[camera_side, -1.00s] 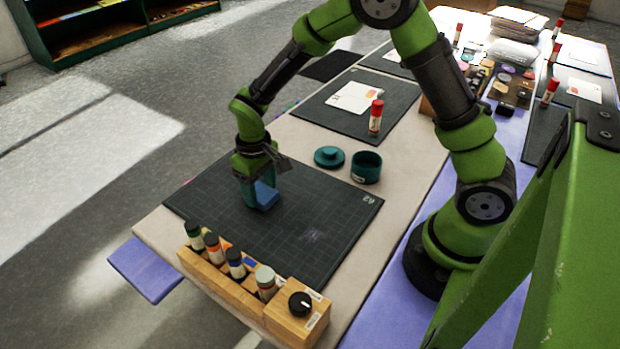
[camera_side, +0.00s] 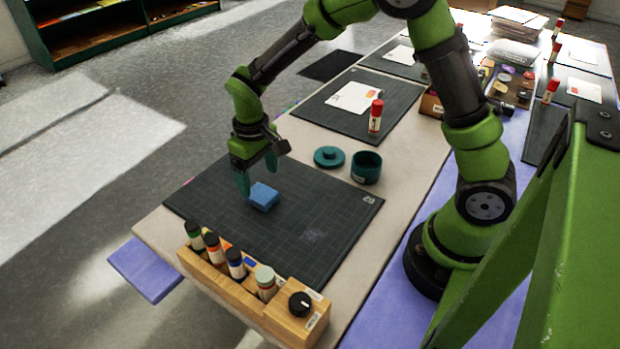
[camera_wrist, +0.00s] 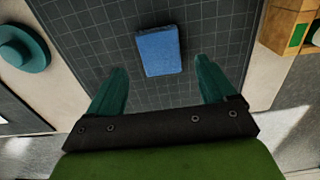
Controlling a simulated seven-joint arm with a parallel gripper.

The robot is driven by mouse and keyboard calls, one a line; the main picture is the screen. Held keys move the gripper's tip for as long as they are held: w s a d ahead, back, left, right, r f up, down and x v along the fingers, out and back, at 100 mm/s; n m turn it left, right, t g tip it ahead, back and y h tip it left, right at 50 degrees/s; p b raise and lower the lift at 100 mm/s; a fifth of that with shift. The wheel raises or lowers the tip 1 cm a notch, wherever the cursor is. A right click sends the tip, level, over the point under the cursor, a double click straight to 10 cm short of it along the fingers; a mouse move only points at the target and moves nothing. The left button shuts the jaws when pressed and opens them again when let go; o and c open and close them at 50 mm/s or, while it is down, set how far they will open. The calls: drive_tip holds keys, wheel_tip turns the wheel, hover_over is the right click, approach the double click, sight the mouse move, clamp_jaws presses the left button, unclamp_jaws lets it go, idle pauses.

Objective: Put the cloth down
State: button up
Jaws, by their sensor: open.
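The cloth (camera_side: 263,197) is a small folded blue block lying flat on the dark gridded mat (camera_side: 310,236). In the wrist view the cloth (camera_wrist: 158,50) lies ahead of the fingertips, between their lines and apart from both. My gripper (camera_side: 258,178) has two teal fingers and is open and empty. It hangs just above and slightly left of the cloth in the side view. In the wrist view my gripper (camera_wrist: 162,78) shows a wide gap between its fingers.
A wooden rack (camera_side: 235,280) with several capped bottles stands along the mat's front edge. A teal jar (camera_side: 366,167) and its lid (camera_side: 329,157) sit behind the mat. A red-capped glue stick (camera_side: 375,116) stands on another mat. The mat's right part is clear.

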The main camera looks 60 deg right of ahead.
sight(261, 192)
drive_tip(key=s+d+r+m+t, duration=0.1)
drive_tip(key=s+r, duration=0.1)
drive_tip(key=r, duration=0.3)
drive_tip(key=s+r+t+y, duration=0.1)
drive_tip(key=s+r, duration=0.1)
drive_tip(key=r, duration=0.4)
drive_tip(key=s+d+r+m+t, duration=0.1)
drive_tip(key=s+r, duration=0.2)
drive_tip(key=r, duration=0.2)
drive_tip(key=s+r+m+t, duration=0.1)
drive_tip(key=s+t, duration=0.1)
drive_tip(key=s, duration=0.3)
drive_tip(key=s+d+r+m+t+y, duration=0.1)
drive_tip(key=s+t, duration=0.1)
drive_tip(key=s, duration=0.3)
drive_tip(key=shift+d+r, duration=0.25)
drive_tip(key=shift+r, duration=0.05)
